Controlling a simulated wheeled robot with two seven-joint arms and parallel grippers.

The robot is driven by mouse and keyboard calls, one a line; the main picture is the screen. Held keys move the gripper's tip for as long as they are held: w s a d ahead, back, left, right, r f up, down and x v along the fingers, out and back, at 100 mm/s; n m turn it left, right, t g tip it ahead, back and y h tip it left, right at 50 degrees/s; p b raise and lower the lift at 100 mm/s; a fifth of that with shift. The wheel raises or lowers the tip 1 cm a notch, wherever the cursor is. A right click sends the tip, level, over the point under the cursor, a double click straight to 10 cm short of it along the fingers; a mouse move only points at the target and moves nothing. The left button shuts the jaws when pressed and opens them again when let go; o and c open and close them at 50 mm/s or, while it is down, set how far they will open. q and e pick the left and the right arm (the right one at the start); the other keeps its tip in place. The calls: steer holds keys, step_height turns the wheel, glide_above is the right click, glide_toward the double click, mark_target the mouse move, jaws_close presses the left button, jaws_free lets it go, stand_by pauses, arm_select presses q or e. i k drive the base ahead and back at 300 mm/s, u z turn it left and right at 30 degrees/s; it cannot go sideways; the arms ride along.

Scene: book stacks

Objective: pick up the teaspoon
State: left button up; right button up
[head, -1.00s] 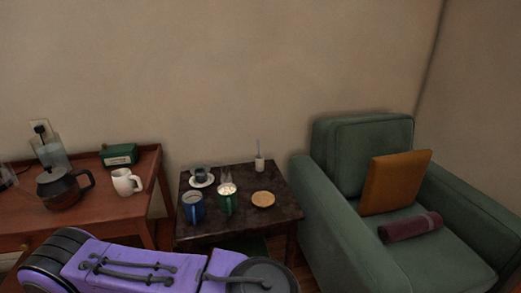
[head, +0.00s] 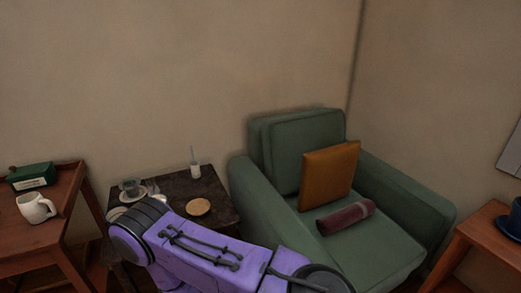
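A thin upright item (head: 193,154) stands in a small white holder (head: 195,171) at the back of the small dark table (head: 178,188). It is too small to tell whether it is the teaspoon. A grey cup (head: 130,184) sits on a white saucer (head: 122,196) at the table's back left; I cannot make out a spoon there. A small pale item (head: 152,187) beside it is unclear. My purple arm crosses the front of the table and hides much of its left front. Neither gripper shows.
A round tan dish (head: 198,207) lies on the table. A green armchair (head: 290,140) with an orange cushion (head: 328,175) and a dark red roll (head: 345,217) stands right of it. A wooden desk at left holds a white mug (head: 36,208) and green box (head: 31,175).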

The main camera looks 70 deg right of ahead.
mark_target(191, 148)
steer(key=z, duration=0.95)
steer(key=i, duration=0.3)
